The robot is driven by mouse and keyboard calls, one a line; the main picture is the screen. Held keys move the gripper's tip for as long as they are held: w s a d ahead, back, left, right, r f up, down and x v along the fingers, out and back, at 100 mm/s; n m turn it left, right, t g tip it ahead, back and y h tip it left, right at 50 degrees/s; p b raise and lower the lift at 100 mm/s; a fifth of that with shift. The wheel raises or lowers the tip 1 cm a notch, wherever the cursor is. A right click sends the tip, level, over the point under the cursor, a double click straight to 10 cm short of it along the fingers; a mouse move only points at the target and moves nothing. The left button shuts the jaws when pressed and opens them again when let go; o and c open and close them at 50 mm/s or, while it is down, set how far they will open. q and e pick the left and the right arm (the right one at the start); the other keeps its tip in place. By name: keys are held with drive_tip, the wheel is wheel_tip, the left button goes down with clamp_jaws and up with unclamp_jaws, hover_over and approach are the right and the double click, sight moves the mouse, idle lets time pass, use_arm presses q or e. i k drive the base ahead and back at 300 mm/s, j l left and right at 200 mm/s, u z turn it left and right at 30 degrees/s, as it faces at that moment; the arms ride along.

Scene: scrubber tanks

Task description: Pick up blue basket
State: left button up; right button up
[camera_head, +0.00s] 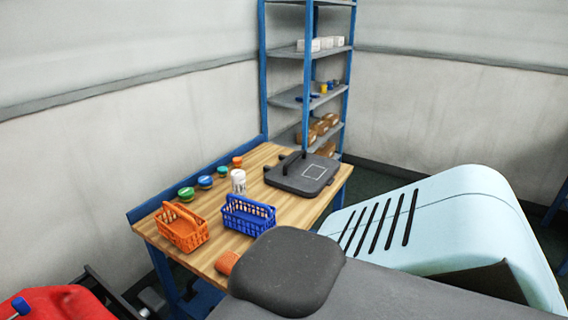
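The blue basket (248,217) stands upright on the wooden table (215,262), near its front right edge. It has openwork sides and a handle along its top. An orange basket (182,228) stands to its left, a short gap away. A white bottle or jar (238,181) stands just behind the blue basket. Neither of my grippers shows in the head view.
Several small coloured lidded containers (205,182) line the table's back edge. A dark flat case (303,173) lies at its far end. A light blue machine (440,220) with a dark grey padded part (288,272) blocks the front right. Blue shelves (307,90) stand behind.

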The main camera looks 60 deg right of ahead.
sight(246, 222)
drive_tip(key=k+l+z, duration=0.15)
drive_tip(key=z, duration=1.45)
drive_tip(key=u, duration=1.95)
drive_tip(key=k+l, duration=0.5)
drive_tip(key=l, duration=0.15)
drive_tip(key=k+l, duration=0.5)
drive_tip(key=i+l, duration=0.35)
drive_tip(key=l, duration=0.1)
